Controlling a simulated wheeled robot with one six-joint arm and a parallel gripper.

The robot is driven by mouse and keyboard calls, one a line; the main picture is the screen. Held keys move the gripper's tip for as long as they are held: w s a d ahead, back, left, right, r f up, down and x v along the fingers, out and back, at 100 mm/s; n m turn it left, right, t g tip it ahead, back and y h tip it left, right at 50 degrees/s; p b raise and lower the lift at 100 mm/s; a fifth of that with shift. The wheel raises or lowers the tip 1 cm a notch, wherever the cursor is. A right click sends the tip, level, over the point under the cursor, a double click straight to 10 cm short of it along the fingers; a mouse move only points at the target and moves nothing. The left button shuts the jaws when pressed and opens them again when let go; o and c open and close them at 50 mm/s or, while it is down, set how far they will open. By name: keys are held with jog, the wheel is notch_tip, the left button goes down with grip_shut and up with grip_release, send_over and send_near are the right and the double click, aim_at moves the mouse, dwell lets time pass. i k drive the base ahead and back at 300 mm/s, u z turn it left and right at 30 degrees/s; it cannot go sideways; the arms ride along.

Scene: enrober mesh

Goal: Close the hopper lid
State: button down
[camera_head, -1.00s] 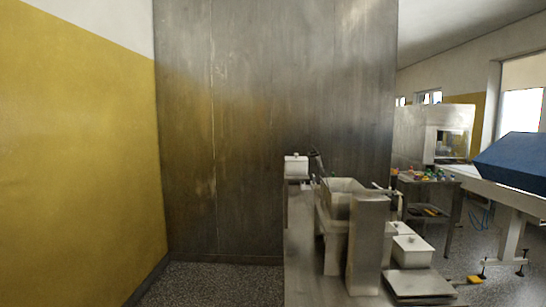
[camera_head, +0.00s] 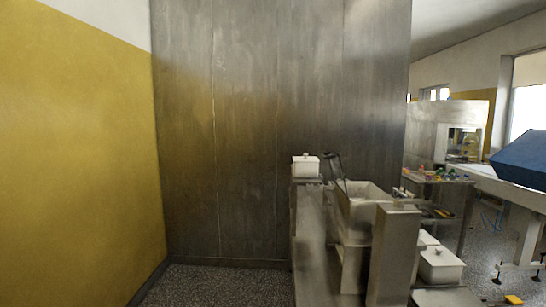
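An open-topped, pale grey metal hopper (camera_head: 358,212) stands on the machine right of centre. Its inside shows from above. A thin dark part (camera_head: 336,168) rises at a tilt from its far left edge; it may be the raised lid seen nearly edge-on, but it is too small to be sure. My gripper is not in view.
A tall metal post (camera_head: 394,250) stands in front of the hopper, to its right. White lidded tubs stand behind (camera_head: 305,167) and at right (camera_head: 440,265). A metal wall (camera_head: 280,110) closes the back. Speckled floor (camera_head: 225,281) is clear at left.

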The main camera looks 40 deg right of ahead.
aim_at(323, 155)
jog(key=u, duration=0.15)
jog(key=i, duration=0.95)
jog(key=z, duration=0.6)
jog(key=i, duration=0.85)
jog(key=z, duration=0.85)
jog(key=i, duration=0.2)
jog(key=z, duration=0.3)
